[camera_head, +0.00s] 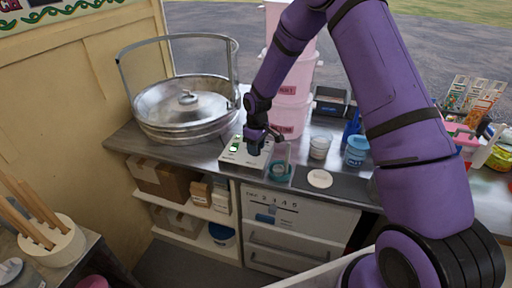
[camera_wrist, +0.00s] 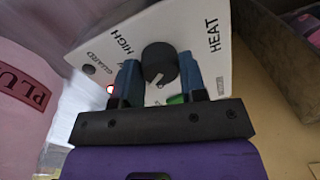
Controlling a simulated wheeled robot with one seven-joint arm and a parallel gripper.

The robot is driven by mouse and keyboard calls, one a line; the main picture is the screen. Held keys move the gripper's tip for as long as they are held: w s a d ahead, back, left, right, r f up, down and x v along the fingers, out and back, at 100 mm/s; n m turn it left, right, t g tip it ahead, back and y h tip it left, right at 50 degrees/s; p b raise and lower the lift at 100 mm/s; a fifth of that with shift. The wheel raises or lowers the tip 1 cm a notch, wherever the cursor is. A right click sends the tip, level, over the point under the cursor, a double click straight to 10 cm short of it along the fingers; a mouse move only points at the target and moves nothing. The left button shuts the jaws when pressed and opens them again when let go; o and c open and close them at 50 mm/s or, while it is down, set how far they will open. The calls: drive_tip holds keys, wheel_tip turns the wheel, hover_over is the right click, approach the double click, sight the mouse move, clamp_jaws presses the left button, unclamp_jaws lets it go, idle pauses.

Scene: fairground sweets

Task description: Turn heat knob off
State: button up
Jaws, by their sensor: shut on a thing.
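The white heat control box (camera_head: 232,158) stands on the counter between the large round metal pan and the pink tubs. Its panel (camera_wrist: 212,18) shows HEAT, HIGH and GUARD labels in the wrist view. The black heat knob (camera_wrist: 160,60) sits between the two blue fingers of my gripper (camera_wrist: 160,78), which is shut on it. The knob's pale pointer mark faces the gripper side; the label it points to is hidden. A small red light (camera_wrist: 110,89) glows, and a green part (camera_wrist: 177,99) shows partly behind the fingers. In the head view my gripper (camera_head: 257,142) covers the knob.
The metal pan (camera_head: 187,115) with lid and tall handle stands left of the box. Stacked pink tubs (camera_head: 291,110) rise close behind it. A small clear container (camera_head: 279,172), a white jar (camera_head: 320,146) and a blue-labelled tub (camera_head: 357,150) stand to the right.

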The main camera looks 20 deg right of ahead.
drive_tip(key=n, duration=0.4)
drive_tip(key=shift+n, duration=0.4)
idle(0.4)
drive_tip(key=o, duration=0.9)
drive_tip(key=r, duration=1)
drive_tip(key=shift+w+d+r, duration=0.1)
drive_tip(key=shift+w+r, duration=0.15)
drive_tip(key=shift+r, duration=0.15)
